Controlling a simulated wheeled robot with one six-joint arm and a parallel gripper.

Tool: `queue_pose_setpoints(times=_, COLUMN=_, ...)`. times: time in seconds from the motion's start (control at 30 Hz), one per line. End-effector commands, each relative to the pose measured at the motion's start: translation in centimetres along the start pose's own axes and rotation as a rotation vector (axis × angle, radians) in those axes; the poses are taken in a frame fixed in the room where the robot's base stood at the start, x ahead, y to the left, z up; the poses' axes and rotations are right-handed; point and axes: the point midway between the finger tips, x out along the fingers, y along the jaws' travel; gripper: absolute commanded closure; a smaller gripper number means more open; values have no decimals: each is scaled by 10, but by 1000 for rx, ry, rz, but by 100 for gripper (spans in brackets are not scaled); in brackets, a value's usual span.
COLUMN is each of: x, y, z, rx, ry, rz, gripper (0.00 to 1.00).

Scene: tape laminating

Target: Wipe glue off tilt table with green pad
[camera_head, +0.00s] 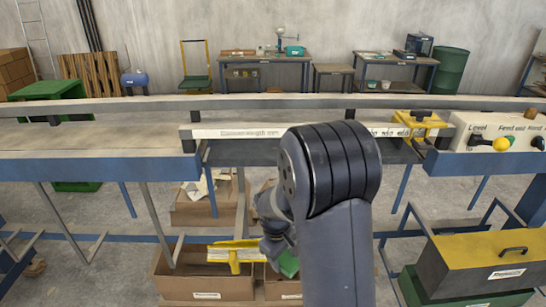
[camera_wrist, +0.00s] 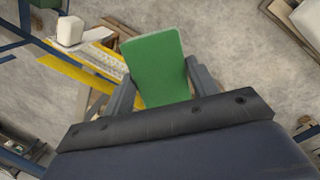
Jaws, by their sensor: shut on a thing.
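The green pad (camera_wrist: 156,65) is a flat rectangle between the two grey fingers of my gripper (camera_wrist: 158,85) in the wrist view. My gripper is shut on it. In the head view a small part of the pad (camera_head: 289,264) shows below my wrist, low in front of the table and above the cardboard boxes. My arm hides the rest. The long table (camera_head: 90,168) with a pale top and blue front edge runs across the head view. I cannot tell which part is the tilt table, and I see no clear glue on the surface.
A yellow-edged piece (camera_head: 234,256) lies near the boxes, close to the pad. Cardboard boxes (camera_head: 195,287) stand under the table. A control panel (camera_head: 500,133) with knobs is at the right. A yellow-topped case (camera_head: 480,262) stands at the front right. Blue table legs cross the floor.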

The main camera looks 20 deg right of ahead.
Motion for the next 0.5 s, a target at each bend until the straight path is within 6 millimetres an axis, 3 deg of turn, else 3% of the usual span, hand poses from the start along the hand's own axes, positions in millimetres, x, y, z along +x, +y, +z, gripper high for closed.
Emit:
queue_pose_setpoints(times=0.03, x=-27, y=12, z=2, rx=-49, ry=20, rz=14, gripper=63)
queue_pose_setpoints(times=0.3, x=-158, y=66, z=19, rx=-398, ry=68, rz=51, gripper=63)
queue_pose_setpoints(times=0.4, x=-205, y=85, z=25, rx=-524, ry=84, rz=63, gripper=63)
queue_pose_setpoints(times=0.5, x=-238, y=98, z=30, rx=-624, ry=94, rz=68, gripper=63)
